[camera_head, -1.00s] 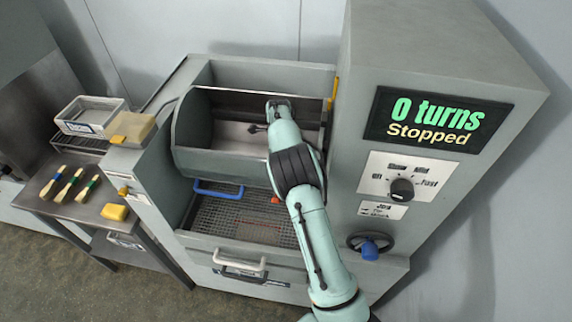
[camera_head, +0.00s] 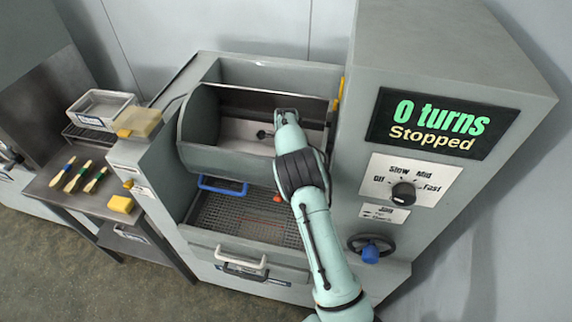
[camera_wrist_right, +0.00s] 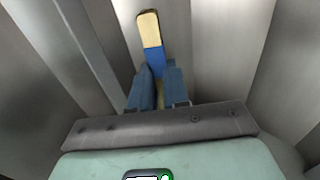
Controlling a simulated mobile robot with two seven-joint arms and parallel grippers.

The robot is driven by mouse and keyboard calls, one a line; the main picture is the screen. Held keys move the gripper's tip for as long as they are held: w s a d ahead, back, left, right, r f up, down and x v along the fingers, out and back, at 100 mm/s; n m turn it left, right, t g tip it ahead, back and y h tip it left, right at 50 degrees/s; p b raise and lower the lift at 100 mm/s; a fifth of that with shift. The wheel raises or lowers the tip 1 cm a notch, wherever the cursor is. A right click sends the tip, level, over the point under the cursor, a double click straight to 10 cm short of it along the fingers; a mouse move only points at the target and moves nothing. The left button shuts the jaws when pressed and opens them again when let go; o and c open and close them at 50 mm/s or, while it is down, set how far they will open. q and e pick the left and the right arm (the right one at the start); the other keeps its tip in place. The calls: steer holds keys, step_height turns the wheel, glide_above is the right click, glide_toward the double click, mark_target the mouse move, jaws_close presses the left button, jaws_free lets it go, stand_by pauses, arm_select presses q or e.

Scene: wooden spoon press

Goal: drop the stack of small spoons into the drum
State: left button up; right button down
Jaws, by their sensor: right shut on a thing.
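My right arm reaches over the open grey drum (camera_head: 225,160) of the machine in the head view. My right gripper (camera_wrist_right: 160,88) is shut on a pale wooden piece with a blue band, the stack of small spoons (camera_wrist_right: 149,30), in the right wrist view. The stack points away from the fingers, with grey metal walls around it. I cannot tell how many spoons it holds. The fingertips and stack are hidden behind the arm in the head view. My left gripper is not in view.
A side table (camera_head: 50,200) at left bears several banded wooden pieces (camera_head: 78,178), a yellow block (camera_head: 120,204) and a grey bin (camera_head: 103,107). The control tower with its display (camera_head: 440,122) stands close right of my arm. A mesh tray (camera_head: 240,218) lies below the drum.

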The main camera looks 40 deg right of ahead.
steer(key=c, duration=1.1)
jaws_free()
steer(key=shift+r, duration=0.1)
step_height(320, 180, up, 13)
